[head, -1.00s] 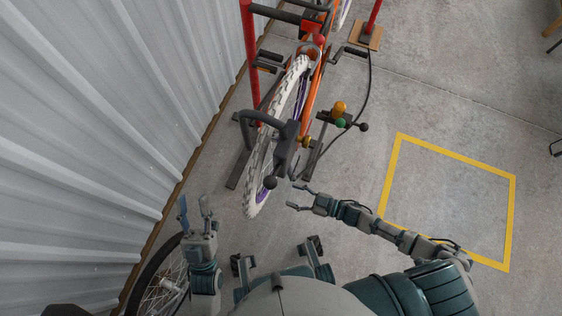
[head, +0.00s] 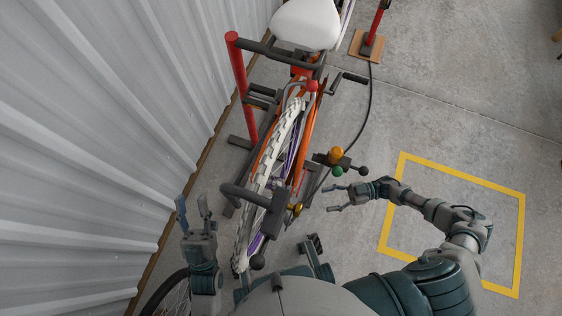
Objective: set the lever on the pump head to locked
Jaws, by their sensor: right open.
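A dark fitting (head: 276,214) with a brass-coloured end, a thick black curved handle and a black ball sits over the white-tyred wheel (head: 281,150). A black hose (head: 371,100) runs from the red pump (head: 377,22) down towards the wheel. My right gripper (head: 329,199) is open and empty, right of the dark fitting and apart from it. My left gripper (head: 192,203) has its fingers spread and empty, left of the wheel, near the wall.
An orange bicycle stands in a red and dark stand (head: 239,85). A bar with an orange ball (head: 335,154), a green ball and a black ball is just above my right gripper. A corrugated wall (head: 90,130) closes the left. The yellow-outlined floor area (head: 520,240) is clear.

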